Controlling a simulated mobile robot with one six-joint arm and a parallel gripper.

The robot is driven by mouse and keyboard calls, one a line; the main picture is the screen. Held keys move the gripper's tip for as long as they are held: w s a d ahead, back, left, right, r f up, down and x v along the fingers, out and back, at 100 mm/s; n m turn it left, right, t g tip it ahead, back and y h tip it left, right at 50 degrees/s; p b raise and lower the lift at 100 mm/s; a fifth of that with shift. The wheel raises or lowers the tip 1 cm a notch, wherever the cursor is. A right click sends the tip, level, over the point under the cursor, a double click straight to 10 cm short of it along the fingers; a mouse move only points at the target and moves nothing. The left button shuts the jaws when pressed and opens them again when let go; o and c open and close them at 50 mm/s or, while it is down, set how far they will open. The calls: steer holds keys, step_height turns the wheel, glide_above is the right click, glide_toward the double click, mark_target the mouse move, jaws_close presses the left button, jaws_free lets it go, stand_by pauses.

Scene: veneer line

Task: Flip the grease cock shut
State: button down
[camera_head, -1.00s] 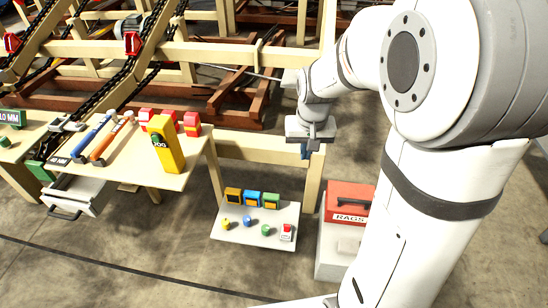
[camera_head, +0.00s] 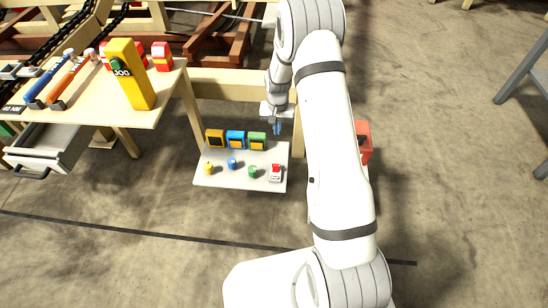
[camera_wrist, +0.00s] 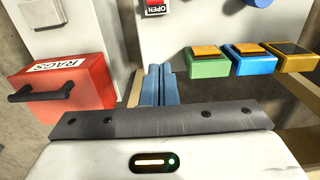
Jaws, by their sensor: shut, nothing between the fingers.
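The grease cock appears to be the small red-and-white fitting (camera_head: 275,173) at the right end of the pale panel (camera_head: 225,181). In the wrist view its red part with an OPEN label (camera_wrist: 156,7) is cut off by the top edge. My gripper (camera_head: 277,129) hangs by the panel's far right corner, right of the green box, apart from the fitting. In the wrist view its blue fingers (camera_wrist: 158,84) are together and empty, pointing toward the panel, with the fitting beyond the tips.
Green (camera_wrist: 208,61), blue (camera_wrist: 254,58) and yellow (camera_wrist: 293,56) boxes line the panel. Yellow (camera_head: 208,168), blue (camera_head: 232,162) and green (camera_head: 252,172) knobs sit before them. A red RAGS box (camera_wrist: 62,85) stands beside my gripper. A bench with a yellow JOG pendant (camera_head: 131,75) is left.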

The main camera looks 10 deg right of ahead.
mark_target(276, 168)
step_height(276, 168, down, 11)
steer(key=b, duration=0.3)
steer(key=shift+s+r, duration=0.1)
steer(key=shift+s+a+b, duration=0.2)
steer(key=shift+s+b, duration=0.05)
steer(key=shift+s, duration=0.35)
steer(key=shift+s+a+b, duration=0.2)
steer(key=shift+s+b, duration=0.05)
steer(key=shift+s, duration=0.35)
steer(key=shift+s+a, duration=0.2)
steer(key=shift+s, duration=0.4)
